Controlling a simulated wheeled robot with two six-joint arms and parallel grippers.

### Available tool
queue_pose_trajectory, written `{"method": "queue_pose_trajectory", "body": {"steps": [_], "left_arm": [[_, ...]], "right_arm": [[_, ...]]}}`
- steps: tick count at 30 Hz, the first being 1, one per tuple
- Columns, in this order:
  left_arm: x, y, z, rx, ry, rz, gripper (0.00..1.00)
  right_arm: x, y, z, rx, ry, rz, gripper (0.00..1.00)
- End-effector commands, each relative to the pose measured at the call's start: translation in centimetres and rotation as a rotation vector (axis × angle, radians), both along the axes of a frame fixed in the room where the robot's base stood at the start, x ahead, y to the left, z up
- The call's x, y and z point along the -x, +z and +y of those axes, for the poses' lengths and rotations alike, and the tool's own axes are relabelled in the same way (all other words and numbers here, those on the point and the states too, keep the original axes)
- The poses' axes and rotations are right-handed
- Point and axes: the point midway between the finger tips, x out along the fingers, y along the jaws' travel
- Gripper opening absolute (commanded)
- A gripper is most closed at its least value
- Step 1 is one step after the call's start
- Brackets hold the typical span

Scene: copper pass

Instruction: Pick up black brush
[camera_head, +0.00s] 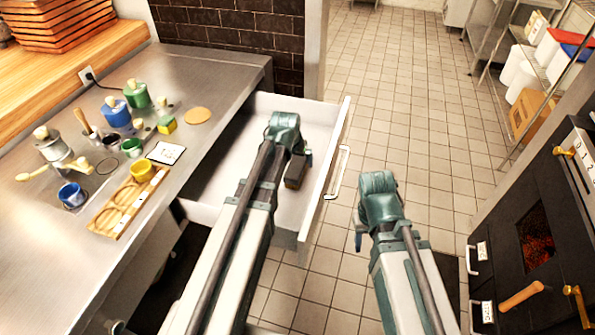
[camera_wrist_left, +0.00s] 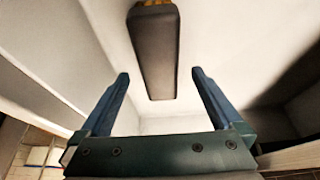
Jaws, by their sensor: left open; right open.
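The black brush (camera_head: 294,174) lies in the open white drawer (camera_head: 225,178), partly hidden behind my left arm in the head view. In the left wrist view the brush (camera_wrist_left: 154,52) is a long dark block with a bit of orange at its top edge, which is cut off by the frame. My left gripper (camera_head: 304,158) is over the drawer. Its two blue fingers (camera_wrist_left: 160,76) are open and apart, with the brush's near end showing between and beyond their tips; contact does not show. My right gripper (camera_head: 359,238) hangs over the floor, right of the drawer, away from the brush.
A black oven (camera_head: 535,235) is at right. Tiled floor between is clear.

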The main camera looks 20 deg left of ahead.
Motion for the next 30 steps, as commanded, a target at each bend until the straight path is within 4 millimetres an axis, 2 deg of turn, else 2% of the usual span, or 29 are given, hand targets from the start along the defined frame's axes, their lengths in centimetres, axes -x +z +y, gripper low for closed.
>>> {"method": "queue_pose_trajectory", "body": {"steps": [1,6,16,17,30], "left_arm": [[-0.3,-1.2,0.0,0.0,0.0,0.0,1.0],[-1.1,-3.2,-0.1,0.0,0.0,0.0,1.0],[-1.3,-3.4,-0.1,0.0,0.0,0.0,1.0],[-1.3,-3.4,-0.1,0.0,0.0,0.0,0.96],[-1.3,-3.4,-0.1,0.0,0.0,0.0,0.17]], "right_arm": [[0.0,-1.2,0.0,0.0,0.0,0.0,0.5],[0.0,-3.2,0.0,0.0,0.0,0.0,0.5],[0.0,-3.4,0.0,0.0,0.0,0.0,0.5],[0.0,-3.4,0.0,0.0,0.0,0.0,0.5],[0.0,-3.4,0.0,0.0,0.0,0.0,0.5]]}}
